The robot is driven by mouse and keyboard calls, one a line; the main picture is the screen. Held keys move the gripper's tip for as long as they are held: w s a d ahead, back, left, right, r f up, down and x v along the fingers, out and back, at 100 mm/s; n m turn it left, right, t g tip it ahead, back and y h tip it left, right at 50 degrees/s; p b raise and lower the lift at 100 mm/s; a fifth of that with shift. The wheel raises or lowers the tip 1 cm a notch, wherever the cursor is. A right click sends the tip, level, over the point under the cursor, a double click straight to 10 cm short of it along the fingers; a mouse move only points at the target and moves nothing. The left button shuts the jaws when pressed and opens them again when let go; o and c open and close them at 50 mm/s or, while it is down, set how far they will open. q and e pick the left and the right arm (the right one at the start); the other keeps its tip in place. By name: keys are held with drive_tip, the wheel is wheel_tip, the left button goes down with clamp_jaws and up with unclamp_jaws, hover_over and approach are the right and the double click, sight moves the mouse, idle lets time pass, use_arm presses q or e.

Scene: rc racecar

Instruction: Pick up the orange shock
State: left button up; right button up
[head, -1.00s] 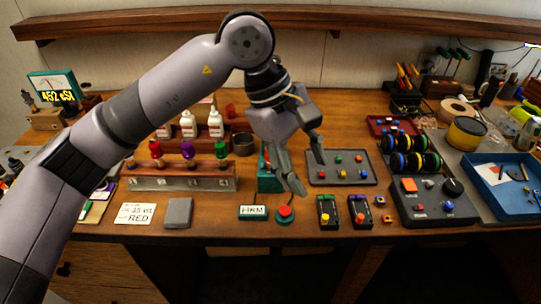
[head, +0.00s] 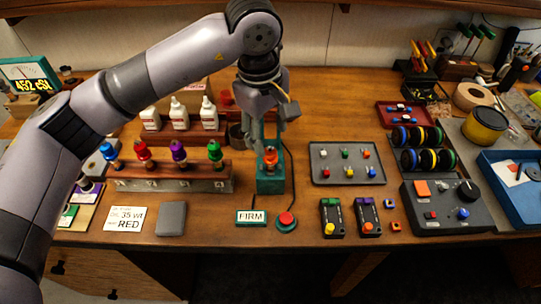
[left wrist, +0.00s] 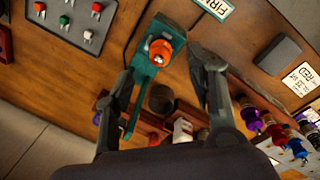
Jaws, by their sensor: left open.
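The orange shock (head: 270,156) stands in the teal press stand (head: 270,184) near the middle of the bench. In the left wrist view the orange shock (left wrist: 160,52) shows from above, its orange top in the teal stand (left wrist: 146,82). My left gripper (head: 262,138) hangs just behind and above it in the head view. In the left wrist view my left gripper (left wrist: 160,68) is open, with one finger on each side of the shock's line and clear space between. The fingers do not visibly touch the shock. My right gripper is not in view.
A rack (head: 175,185) with blue, red, purple and green shocks stands to the left, with white bottles (head: 180,115) behind. A FIRM sign (head: 251,217) and red button (head: 286,220) lie in front. A grey tray (head: 346,181) of small coloured parts is to the right.

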sight(270, 147)
use_arm(q)
drive_tip(key=f, duration=0.2)
drive_tip(key=f+p, duration=0.1)
drive_tip(key=shift+w+d+f, duration=0.15)
drive_tip(key=shift+w+f, duration=0.05)
drive_tip(key=shift+w, duration=0.1)
drive_tip(key=shift+w+f, duration=0.1)
drive_tip(key=shift+f, duration=0.95)
drive_tip(key=f+p, duration=0.2)
drive_tip(key=f, duration=0.1)
drive_tip(key=f+p, duration=0.1)
drive_tip(key=shift+w+f, duration=0.2)
drive_tip(key=shift+w, duration=0.1)
drive_tip(key=shift+f, duration=0.35)
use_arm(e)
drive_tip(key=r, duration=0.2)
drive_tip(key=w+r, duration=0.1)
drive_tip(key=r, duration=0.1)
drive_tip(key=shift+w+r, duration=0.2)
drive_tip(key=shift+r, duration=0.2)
use_arm(q)
drive_tip(key=shift+c, duration=0.2)
clamp_jaws()
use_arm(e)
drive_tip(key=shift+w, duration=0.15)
